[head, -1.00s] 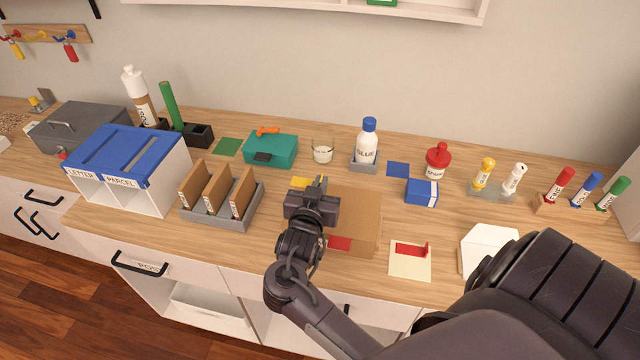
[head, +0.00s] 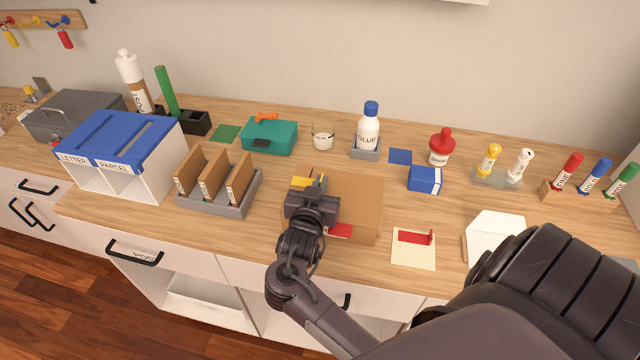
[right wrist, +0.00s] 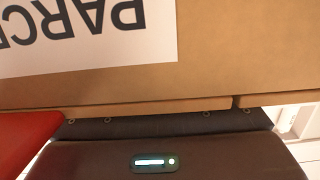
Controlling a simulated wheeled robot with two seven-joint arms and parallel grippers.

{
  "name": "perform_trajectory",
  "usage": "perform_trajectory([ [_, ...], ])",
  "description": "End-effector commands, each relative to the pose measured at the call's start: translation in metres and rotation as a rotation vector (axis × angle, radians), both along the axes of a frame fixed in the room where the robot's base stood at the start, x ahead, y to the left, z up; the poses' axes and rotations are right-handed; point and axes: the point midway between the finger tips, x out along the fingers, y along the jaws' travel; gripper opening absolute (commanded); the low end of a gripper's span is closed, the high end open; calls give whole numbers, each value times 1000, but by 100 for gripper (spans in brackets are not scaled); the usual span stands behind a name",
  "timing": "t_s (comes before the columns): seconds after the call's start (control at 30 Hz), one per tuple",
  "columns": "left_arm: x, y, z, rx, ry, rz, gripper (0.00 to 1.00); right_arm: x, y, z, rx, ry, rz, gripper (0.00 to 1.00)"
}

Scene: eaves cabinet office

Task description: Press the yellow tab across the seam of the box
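A brown cardboard box (head: 359,200) sits near the counter's front edge, partly hidden behind my right gripper. My right gripper (head: 312,186) is over the box's left part. The yellow tab (head: 301,182) shows just beyond and left of the gripper; whether they touch is unclear. The gripper body hides its fingertips and the seam near them. In the right wrist view the box side (right wrist: 240,60) fills the upper part, with an upside-down label (right wrist: 90,35) reading "PARC…". My left gripper is not in view.
A red piece (head: 339,230) lies at the box's front. A cream card (head: 413,258) with a red tab is to the right. A grey rack (head: 230,205) of brown cards stands to the left. A blue box (head: 425,179) and glue bottle (head: 368,130) stand behind.

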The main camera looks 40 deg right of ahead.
Motion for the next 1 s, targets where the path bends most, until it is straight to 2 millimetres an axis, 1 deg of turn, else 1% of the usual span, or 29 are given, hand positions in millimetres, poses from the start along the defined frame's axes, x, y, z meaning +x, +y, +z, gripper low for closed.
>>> perform_trajectory([
  [1.0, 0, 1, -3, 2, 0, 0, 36, 0, 0, -5, 1, 2, 0, 0],
])
